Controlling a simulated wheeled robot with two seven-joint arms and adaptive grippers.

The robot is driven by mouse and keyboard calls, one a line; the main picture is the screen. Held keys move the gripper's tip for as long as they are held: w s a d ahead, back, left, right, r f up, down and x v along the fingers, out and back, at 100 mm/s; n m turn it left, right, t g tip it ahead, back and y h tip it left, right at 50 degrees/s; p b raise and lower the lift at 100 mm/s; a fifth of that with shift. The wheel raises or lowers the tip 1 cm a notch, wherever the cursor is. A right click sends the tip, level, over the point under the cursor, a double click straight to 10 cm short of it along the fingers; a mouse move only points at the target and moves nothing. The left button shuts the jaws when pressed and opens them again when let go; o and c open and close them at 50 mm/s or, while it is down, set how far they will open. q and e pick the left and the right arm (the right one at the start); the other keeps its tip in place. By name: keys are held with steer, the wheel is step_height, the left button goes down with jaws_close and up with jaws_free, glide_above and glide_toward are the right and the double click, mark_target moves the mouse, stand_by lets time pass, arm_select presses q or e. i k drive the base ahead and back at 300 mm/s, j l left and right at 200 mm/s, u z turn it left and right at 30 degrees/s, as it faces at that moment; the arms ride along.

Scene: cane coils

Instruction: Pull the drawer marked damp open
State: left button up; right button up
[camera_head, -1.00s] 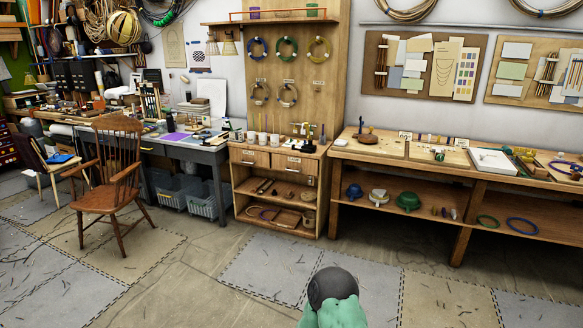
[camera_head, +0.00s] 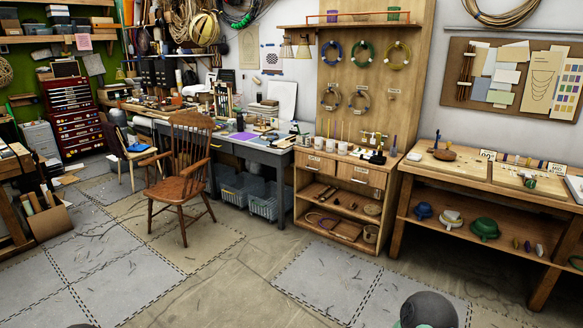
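A wooden cabinet (camera_head: 295,208) stands against the back wall, some distance away across the floor. Near its top it has two drawers side by side, a left drawer (camera_head: 308,166) and a right drawer (camera_head: 350,184). Both look shut. Each carries a small pale label, but the writing is too small to read, so I cannot tell which is marked damp. Neither of my grippers is in view. Only a rounded grey and green part of my own body shows at the bottom right.
A wooden chair (camera_head: 183,178) stands left of the cabinet, before a grey desk (camera_head: 262,154). A workbench (camera_head: 460,172) with a lower shelf stands to the right. Open floor (camera_head: 225,275) lies in front of the cabinet. A red tool chest (camera_head: 78,132) is at the far left.

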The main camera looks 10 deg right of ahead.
mark_target(374, 177)
steer(key=i+z, duration=0.1)
steer(key=i, duration=1.15)
steer(key=i+j, duration=0.2)
steer(key=i, duration=1)
steer(key=i+l+z, duration=0.1)
steer(key=i+z, duration=0.2)
steer(key=i, duration=0.8)
steer(key=i+j+z, duration=0.15)
steer(key=i+z, duration=0.15)
steer(key=i, duration=0.8)
